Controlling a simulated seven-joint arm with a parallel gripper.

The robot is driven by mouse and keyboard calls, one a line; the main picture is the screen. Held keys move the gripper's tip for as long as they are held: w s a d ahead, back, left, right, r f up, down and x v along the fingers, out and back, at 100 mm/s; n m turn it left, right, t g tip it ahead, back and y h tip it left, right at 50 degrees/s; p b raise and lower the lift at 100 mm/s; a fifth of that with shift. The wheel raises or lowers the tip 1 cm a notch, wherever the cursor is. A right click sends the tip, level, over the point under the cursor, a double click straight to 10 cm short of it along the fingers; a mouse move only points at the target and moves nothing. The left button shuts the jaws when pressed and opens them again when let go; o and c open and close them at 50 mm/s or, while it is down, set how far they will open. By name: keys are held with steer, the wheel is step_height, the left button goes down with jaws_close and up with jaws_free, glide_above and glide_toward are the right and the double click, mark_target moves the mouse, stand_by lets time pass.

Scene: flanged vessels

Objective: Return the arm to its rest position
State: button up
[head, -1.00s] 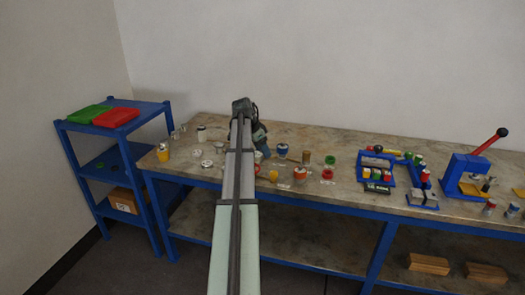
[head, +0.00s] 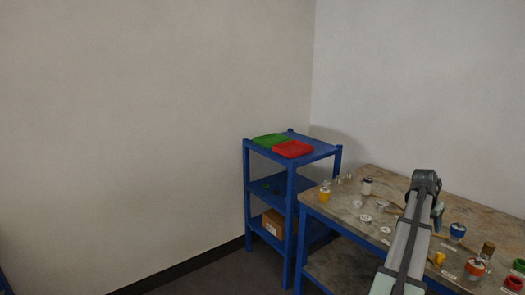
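My arm (head: 408,240) reaches up from the bottom of the head view over the left part of the workbench. Its far joint (head: 426,182) is the highest part of it. A dark blue-grey part of my arm (head: 438,214) shows just right of and below that joint. My gripper's fingers are hidden behind the arm, so I cannot see whether they hold anything.
The workbench (head: 380,180) carries a white-lidded jar (head: 367,186), a yellow container (head: 324,194), an orange vessel (head: 475,267) and a blue-topped vessel (head: 457,231). A blue shelf (head: 318,150) at its left holds a green tray (head: 270,140) and a red tray (head: 293,149).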

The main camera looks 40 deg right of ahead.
steer(key=w+a+f+n+t+y, duration=0.1)
steer(key=w+a+f+n, duration=0.25)
steer(key=a+f, duration=0.6)
steer(key=w+a+f+n+y, duration=0.15)
steer(key=w+a+f, duration=0.45)
steer(key=f, duration=0.7)
steer(key=w+a+f+n+y, duration=0.1)
steer(key=w+a+f+n, duration=0.15)
steer(key=a+f, duration=0.75)
steer(key=w+a+f+n+y, duration=0.25)
steer(key=a+f, duration=0.35)
steer(key=a, duration=0.8)
steer(key=s+a+f+n+g, duration=0.1)
steer(key=a+f, duration=0.4)
steer(key=a, duration=0.5)
steer(key=s+a+f+n+g, duration=0.15)
steer(key=a+f, duration=0.25)
steer(key=a, duration=0.6)
steer(key=s+a+f+n+g, duration=0.2)
steer(key=s+a, duration=0.4)
steer(key=a, duration=0.3)
steer(key=s+a+f+n+g+h, duration=0.1)
steer(key=s+a+f+n, duration=0.3)
steer(key=a, duration=0.5)
steer(key=shift+s+a+f+g, duration=0.3)
steer(key=shift+s+f+g, duration=0.35)
steer(key=shift+s, duration=0.35)
